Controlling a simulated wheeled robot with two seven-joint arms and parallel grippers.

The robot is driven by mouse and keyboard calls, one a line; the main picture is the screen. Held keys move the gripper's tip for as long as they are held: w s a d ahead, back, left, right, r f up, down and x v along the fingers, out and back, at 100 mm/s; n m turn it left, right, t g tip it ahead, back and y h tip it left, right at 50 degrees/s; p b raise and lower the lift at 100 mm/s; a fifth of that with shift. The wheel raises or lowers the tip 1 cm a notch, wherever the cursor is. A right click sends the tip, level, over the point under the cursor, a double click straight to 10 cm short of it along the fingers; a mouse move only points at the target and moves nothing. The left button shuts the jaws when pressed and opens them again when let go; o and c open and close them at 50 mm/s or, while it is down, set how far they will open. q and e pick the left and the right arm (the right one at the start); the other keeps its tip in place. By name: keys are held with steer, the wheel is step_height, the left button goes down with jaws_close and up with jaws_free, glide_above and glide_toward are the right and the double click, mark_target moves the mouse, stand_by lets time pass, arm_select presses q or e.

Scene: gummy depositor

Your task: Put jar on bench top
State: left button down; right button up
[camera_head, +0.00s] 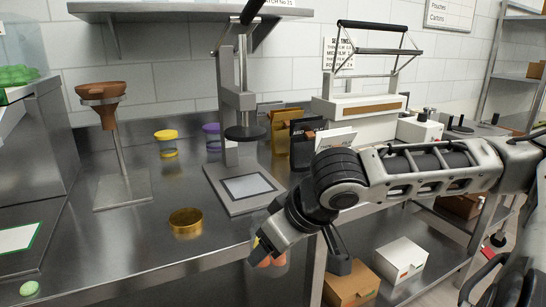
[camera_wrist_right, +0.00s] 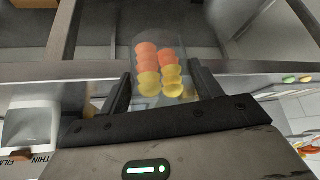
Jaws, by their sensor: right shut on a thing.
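My right gripper (camera_head: 262,243) is shut on a clear jar (camera_head: 281,262) near the front edge of the bench top (camera_head: 130,262). The jar holds several orange and yellow gummies. In the right wrist view the jar (camera_wrist_right: 178,48) sits between the two dark fingers (camera_wrist_right: 160,92), with its gummies showing through the clear wall. In the head view the gripper and wrist hide part of the jar. My left gripper is not in view.
A gold lid or dish (camera_head: 186,220) lies on the bench left of the gripper. A press (camera_head: 240,187), a funnel stand (camera_head: 122,187), yellow-lidded (camera_head: 167,136) and purple-lidded (camera_head: 212,130) jars, and pouches (camera_head: 285,130) stand behind. Boxes (camera_head: 400,258) sit on the lower shelf.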

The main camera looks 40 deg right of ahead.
steer(key=shift+s+a+r+p, duration=0.1)
steer(key=shift+s+p, duration=0.15)
steer(key=shift+p, duration=0.2)
